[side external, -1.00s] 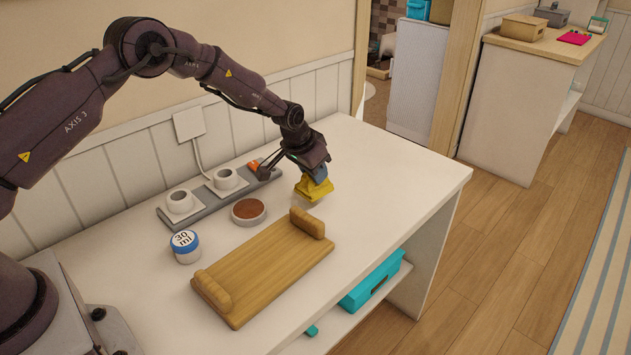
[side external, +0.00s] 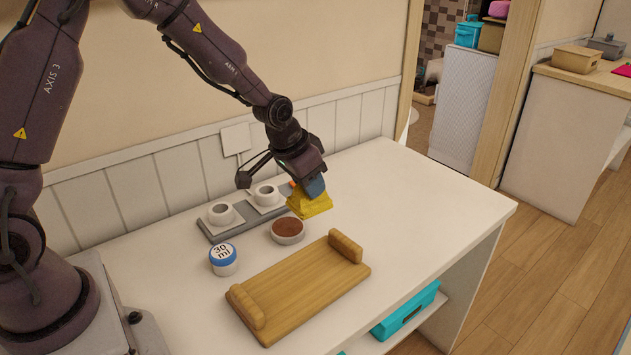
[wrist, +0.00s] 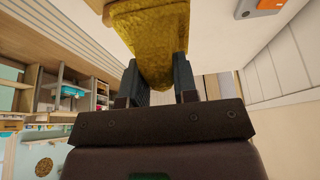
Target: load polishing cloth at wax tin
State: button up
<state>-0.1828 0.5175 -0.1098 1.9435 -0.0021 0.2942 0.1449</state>
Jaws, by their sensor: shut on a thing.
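A yellow polishing cloth (side external: 310,205) hangs from my gripper (side external: 314,188), which is shut on it. The cloth is just above the table, behind and to the right of the wax tin. In the wrist view the cloth (wrist: 150,45) is bunched between the two dark fingers. The round wax tin (side external: 288,231) stands open on the table with reddish-brown wax inside. The cloth's lower edge is close to the tin's right rim; I cannot tell whether they touch.
A wooden tray with raised rolled ends (side external: 300,288) lies in front. A blue-lidded jar marked 30 ml (side external: 223,260) stands to the left. A grey rack (side external: 240,222) with two white cups is behind. The white table (side external: 420,215) is clear to the right.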

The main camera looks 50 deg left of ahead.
jog(key=o, duration=0.4)
jog(key=c, duration=0.3)
jog(key=shift+a, duration=0.4)
jog(key=shift+a+f, duration=1.3)
jog(key=shift+f, duration=0.35)
jog(key=shift+a+f, duration=1.25)
jog(key=shift+f, duration=0.4)
jog(key=shift+a+f, duration=1.3)
jog(key=shift+f, duration=0.35)
jog(key=shift+f, duration=0.55)
jog(key=shift+r, duration=0.1)
